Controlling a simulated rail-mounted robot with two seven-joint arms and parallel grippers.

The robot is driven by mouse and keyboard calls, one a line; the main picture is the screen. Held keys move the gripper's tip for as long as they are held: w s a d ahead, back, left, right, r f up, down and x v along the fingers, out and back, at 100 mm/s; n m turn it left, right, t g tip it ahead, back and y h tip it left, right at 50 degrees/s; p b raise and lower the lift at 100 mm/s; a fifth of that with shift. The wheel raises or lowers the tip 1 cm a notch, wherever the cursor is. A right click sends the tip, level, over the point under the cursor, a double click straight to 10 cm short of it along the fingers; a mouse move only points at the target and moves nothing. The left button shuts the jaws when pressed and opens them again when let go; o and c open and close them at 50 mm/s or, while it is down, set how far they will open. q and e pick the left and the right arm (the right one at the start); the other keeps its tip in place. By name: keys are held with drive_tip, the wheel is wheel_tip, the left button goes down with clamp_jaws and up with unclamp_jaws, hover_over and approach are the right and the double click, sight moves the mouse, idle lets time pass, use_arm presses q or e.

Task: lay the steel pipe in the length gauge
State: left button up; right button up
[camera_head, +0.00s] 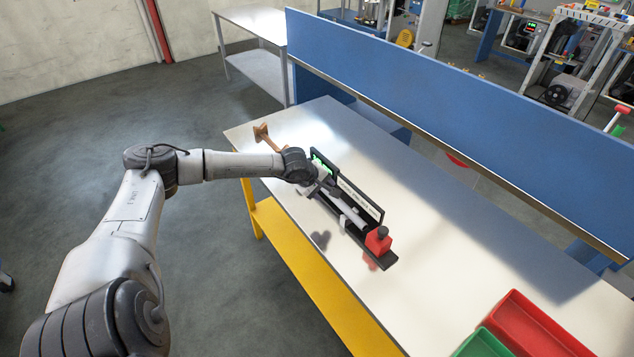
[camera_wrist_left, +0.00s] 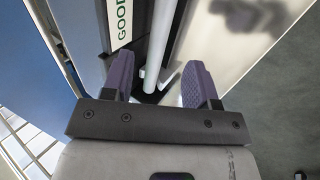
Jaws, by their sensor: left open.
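The length gauge (camera_head: 377,262) is a long black fixture on the table, with a red end block (camera_head: 379,241) and a green display (camera_head: 322,162). The light grey steel pipe (camera_head: 347,210) lies lengthwise along the gauge. Whether it is fully seated I cannot tell. My left gripper (camera_head: 324,188) is over the gauge, near the display end. In the left wrist view its two purple-grey fingers (camera_wrist_left: 160,84) are spread, with the pipe (camera_wrist_left: 158,45) running between them and a visible gap on each side. The word "GOOD" shows on the gauge beside the pipe.
A brown wooden stand (camera_head: 266,138) is at the table's far left end. A red tray (camera_head: 525,325) and a green tray (camera_head: 482,345) are at the near right. A blue panel (camera_head: 450,110) runs along the back. The pale table top (camera_head: 440,240) between is clear.

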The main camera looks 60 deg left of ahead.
use_arm(q)
drive_tip(key=s+d+r+n+t+h, duration=0.1)
drive_tip(key=d+n+t+h, duration=0.3)
drive_tip(key=d+n, duration=0.8)
drive_tip(key=s+d+r+n+t+h, duration=0.15)
drive_tip(key=d+n+t, duration=0.6)
drive_tip(key=d, duration=0.85)
drive_tip(key=s+d+f+n+g+y, duration=0.1)
drive_tip(key=s+d+f+n+g, duration=0.2)
drive_tip(key=s+n, duration=0.4)
drive_tip(key=s+d+f+n+g+y, duration=0.2)
drive_tip(key=s+f+n+g, duration=0.3)
drive_tip(key=n, duration=0.8)
drive_tip(key=s+d+f+n+g+y, duration=0.1)
drive_tip(key=s+d+f+n+g, duration=0.3)
drive_tip(key=s+n, duration=0.7)
drive_tip(key=d+g, duration=0.1)
drive_tip(key=g, duration=0.1)
drive_tip(key=shift+s+g, duration=0.2)
drive_tip(key=shift+g, duration=0.15)
